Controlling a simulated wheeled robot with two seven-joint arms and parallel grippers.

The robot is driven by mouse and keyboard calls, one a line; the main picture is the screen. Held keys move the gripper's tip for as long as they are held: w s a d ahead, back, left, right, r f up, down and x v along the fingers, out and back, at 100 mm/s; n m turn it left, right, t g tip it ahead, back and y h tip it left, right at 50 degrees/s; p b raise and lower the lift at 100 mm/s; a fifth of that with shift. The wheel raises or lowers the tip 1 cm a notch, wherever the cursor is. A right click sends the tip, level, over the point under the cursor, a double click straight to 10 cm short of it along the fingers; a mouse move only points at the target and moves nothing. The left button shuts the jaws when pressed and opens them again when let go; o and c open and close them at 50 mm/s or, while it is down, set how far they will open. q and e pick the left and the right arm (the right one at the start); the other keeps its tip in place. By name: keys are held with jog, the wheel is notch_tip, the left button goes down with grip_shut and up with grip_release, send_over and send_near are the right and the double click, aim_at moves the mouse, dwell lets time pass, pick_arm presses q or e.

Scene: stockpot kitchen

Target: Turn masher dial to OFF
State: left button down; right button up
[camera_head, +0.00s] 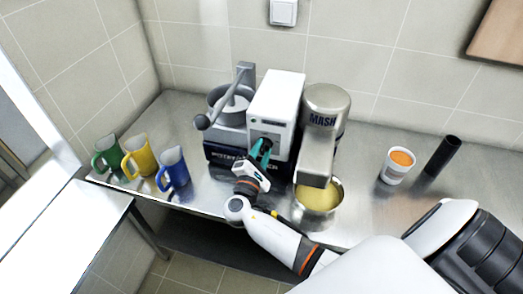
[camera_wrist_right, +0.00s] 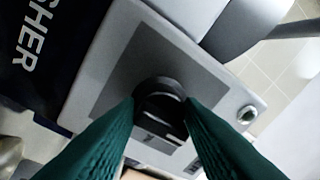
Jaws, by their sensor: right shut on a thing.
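The dark round dial (camera_wrist_right: 158,100) sits on a grey panel on the front of a white box (camera_head: 277,95). My right gripper (camera_head: 262,149) is at the front of this box, and its teal fingers are shut on the dial, one on each side, in the right wrist view (camera_wrist_right: 160,108). The fingers and wrist hide the dial in the head view. Its exact setting cannot be read. A grey mixer-like machine marked MASH (camera_head: 325,115) stands right of the box, over a metal pot of yellow mash (camera_head: 318,198). My left gripper is not in view.
A grey lever press on a dark blue base (camera_head: 222,153) stands left of the box. Green, yellow and blue mugs (camera_head: 173,168) stand further left. A white cup with orange contents (camera_head: 398,165) and a black cylinder (camera_head: 443,155) stand on the right. A small round button (camera_wrist_right: 247,114) is near the dial panel.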

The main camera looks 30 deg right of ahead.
jog(key=shift+f, duration=0.2)
jog(key=o, duration=1)
jog(key=shift+r, duration=0.1)
jog(key=shift+c, duration=0.2)
jog(key=b+v, duration=0.4)
jog(key=v, duration=0.8)
jog(key=shift+b, duration=0.4)
